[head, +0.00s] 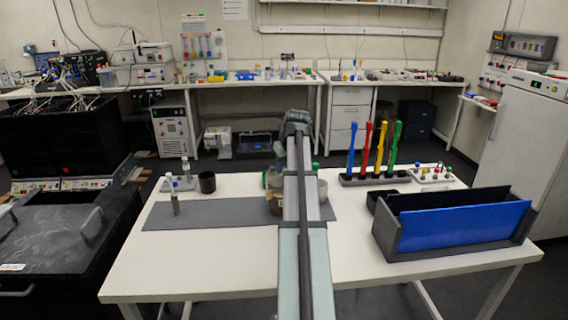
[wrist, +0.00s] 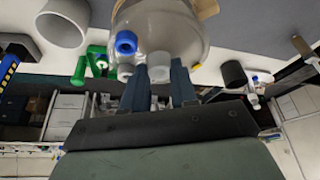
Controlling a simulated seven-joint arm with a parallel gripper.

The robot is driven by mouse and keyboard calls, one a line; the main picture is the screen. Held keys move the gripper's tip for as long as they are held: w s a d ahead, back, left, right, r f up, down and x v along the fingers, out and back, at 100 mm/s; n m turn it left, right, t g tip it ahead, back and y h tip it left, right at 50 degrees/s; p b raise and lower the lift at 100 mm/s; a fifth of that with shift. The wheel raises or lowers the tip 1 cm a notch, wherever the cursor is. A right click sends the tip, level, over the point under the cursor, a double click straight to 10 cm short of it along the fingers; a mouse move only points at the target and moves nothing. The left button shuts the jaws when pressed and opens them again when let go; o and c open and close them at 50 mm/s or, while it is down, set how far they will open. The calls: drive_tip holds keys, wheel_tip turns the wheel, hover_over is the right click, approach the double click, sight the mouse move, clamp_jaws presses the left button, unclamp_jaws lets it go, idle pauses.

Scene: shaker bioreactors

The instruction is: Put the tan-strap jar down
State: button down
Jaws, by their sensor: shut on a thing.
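The tan-strap jar (head: 272,206) is a clear, rounded vessel over the grey mat (head: 215,218), partly hidden behind my arm in the head view. In the wrist view the jar (wrist: 165,25) fills the top middle, with a piece of its tan strap at the upper right and a blue cap and a whitish cap on its near side. My gripper (wrist: 167,78) is shut on the jar, its two dark blue fingers either side of the whitish cap. The gripper is hidden behind my arm in the head view. I cannot tell whether the jar's base touches the mat.
A white cup (head: 322,190) stands close right of the jar. A black cup (head: 207,182), a small vial (head: 175,205) and a small rack (head: 179,184) are left. Behind right is a holder with coloured tools (head: 375,179); a blue-fronted bin (head: 465,232) is right. The mat's left-centre is clear.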

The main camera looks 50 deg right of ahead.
drive_tip(key=c, duration=0.9)
unclamp_jaws()
drive_tip(key=v, duration=1.2)
